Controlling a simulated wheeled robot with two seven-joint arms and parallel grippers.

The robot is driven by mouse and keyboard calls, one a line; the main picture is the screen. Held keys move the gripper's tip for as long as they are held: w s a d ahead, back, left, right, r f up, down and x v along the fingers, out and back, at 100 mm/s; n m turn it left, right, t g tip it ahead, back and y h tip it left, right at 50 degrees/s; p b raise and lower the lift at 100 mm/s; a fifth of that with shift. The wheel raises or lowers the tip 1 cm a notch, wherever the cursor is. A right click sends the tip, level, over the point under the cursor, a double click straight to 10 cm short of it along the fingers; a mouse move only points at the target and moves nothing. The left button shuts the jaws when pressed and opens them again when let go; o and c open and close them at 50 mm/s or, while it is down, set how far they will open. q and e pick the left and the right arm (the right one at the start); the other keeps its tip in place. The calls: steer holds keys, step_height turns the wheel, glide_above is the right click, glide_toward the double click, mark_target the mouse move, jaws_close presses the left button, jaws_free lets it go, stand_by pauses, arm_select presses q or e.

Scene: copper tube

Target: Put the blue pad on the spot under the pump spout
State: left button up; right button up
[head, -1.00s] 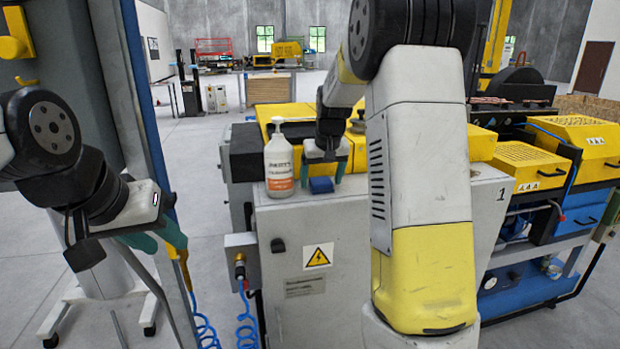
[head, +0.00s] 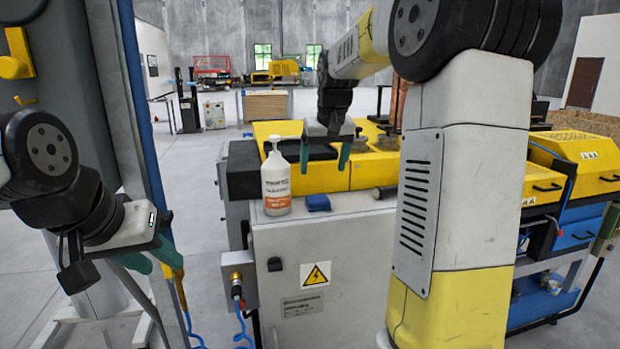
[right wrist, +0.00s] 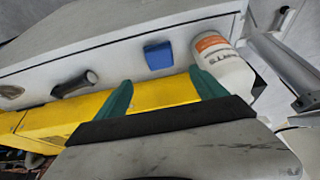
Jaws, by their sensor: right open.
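The blue pad (head: 318,202) lies flat on the grey cabinet top (head: 345,208), to the right of the white pump bottle (head: 277,182) with a small gap between them. The pad also shows in the right wrist view (right wrist: 158,55), near the bottle (right wrist: 222,68). The pump head (head: 273,141) is small, and I cannot tell clearly where its spout points. My right gripper (head: 324,158) is open and empty, above and beyond the pad; its teal fingers (right wrist: 162,95) are apart in the wrist view. My left gripper (head: 152,257) is at the left, with its fingers apart and empty.
A yellow machine cover (head: 365,172) stands behind the cabinet top, with a black block (head: 244,172) at its left end. A dark handle (head: 385,191) lies right of the pad. My right arm hides part of the machine. A blue-edged post (head: 140,120) stands by my left gripper.

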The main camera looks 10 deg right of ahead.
steer(key=s+a+f+y, duration=0.1)
steer(key=s+a+f, duration=0.1)
steer(key=s, duration=1.2)
steer(key=s+a+f+t+y, duration=0.1)
steer(key=s+a+f, duration=0.1)
steer(key=s, duration=1.2)
steer(key=shift+s+a+t, duration=0.15)
steer(key=shift+a+t, duration=0.15)
steer(key=shift+a, duration=0.05)
